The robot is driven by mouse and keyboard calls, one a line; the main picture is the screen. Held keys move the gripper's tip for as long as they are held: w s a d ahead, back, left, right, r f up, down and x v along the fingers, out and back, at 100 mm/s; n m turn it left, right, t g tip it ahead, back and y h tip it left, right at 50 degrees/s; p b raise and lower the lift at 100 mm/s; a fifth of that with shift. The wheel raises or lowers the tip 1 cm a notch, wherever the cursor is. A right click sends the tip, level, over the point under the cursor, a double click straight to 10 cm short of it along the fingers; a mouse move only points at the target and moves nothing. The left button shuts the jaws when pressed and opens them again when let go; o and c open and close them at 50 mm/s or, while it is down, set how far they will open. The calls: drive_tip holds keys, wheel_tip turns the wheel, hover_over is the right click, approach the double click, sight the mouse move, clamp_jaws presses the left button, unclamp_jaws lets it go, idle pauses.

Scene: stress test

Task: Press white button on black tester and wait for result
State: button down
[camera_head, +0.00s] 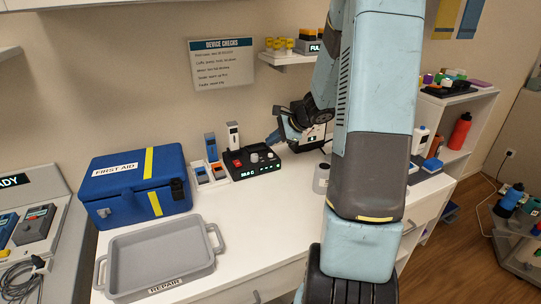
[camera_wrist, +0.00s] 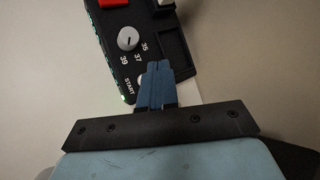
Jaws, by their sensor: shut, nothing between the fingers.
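The black tester (camera_head: 243,174) stands on the white counter against the wall, with a lit display on its front. In the wrist view the tester (camera_wrist: 118,52) shows a red part, a grey knob (camera_wrist: 128,39) marked 35, 37 and 39, and a START label. A small part of the white button (camera_wrist: 141,80) shows beside that label; the fingers hide the rest. My gripper (camera_wrist: 158,66) is shut and empty, its blue fingertips over the button's edge. I cannot tell whether they touch it. In the head view my gripper (camera_head: 274,137) is at the tester's right end.
Two upright devices (camera_head: 211,147) stand behind the tester's left side. A blue first aid case (camera_head: 130,200) and a grey repair tray (camera_head: 122,250) are to the left. A grey cylinder (camera_head: 321,178) stands right of the tester. A shelf (camera_head: 290,59) hangs above.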

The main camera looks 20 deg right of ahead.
sight(273, 157)
drive_tip(key=shift+f, duration=1)
idle(1.4)
drive_tip(key=shift+f, duration=0.3)
drive_tip(key=shift+f, duration=0.45)
idle(0.9)
drive_tip(key=shift+r, duration=0.9)
drive_tip(key=shift+r, duration=0.1)
drive_tip(key=shift+r, duration=2.4)
